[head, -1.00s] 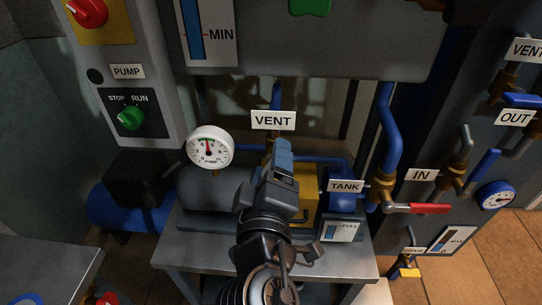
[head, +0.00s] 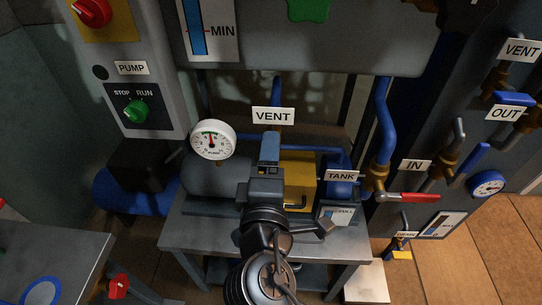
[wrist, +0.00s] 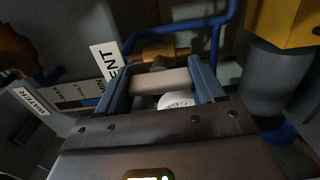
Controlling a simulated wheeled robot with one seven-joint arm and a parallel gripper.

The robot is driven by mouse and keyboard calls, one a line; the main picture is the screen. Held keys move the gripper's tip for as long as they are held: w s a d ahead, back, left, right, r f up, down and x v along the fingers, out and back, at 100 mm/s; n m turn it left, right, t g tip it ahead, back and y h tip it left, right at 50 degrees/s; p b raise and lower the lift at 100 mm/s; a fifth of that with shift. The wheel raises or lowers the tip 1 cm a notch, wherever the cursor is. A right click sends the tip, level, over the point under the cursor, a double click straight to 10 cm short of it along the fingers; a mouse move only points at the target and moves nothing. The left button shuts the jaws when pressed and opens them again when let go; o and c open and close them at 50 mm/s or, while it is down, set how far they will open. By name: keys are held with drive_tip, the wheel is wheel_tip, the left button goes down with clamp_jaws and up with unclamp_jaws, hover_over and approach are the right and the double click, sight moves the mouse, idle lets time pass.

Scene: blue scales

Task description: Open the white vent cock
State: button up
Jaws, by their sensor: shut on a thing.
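The VENT label (head: 273,116) hangs on the pipework at the middle of the head view, and it also shows in the wrist view (wrist: 110,63). My gripper (head: 269,145) is just below that label, in front of the vent fitting. In the wrist view, my gripper (wrist: 173,78) has its two blue-grey fingers on either side of a pale bar, the white vent cock's handle (wrist: 165,83), and is shut on it. The handle lies crosswise between the fingers, beside a brass fitting (wrist: 165,53). In the head view my gripper hides the handle.
A round pressure gauge (head: 212,140) stands close left of my gripper. A yellow block (head: 299,178) and the TANK label (head: 341,176) are to the right. A red lever (head: 412,197) sticks out further right. A grey tank (head: 310,55) overhangs above.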

drive_tip(key=o, duration=1)
drive_tip(key=shift+o, duration=0.2)
drive_tip(key=shift+s, duration=0.1)
drive_tip(key=s+b, duration=0.1)
drive_tip(key=s, duration=0.6)
drive_tip(key=shift+s+a+b, duration=0.15)
drive_tip(key=shift+s+b, duration=0.2)
drive_tip(key=shift+b, duration=0.05)
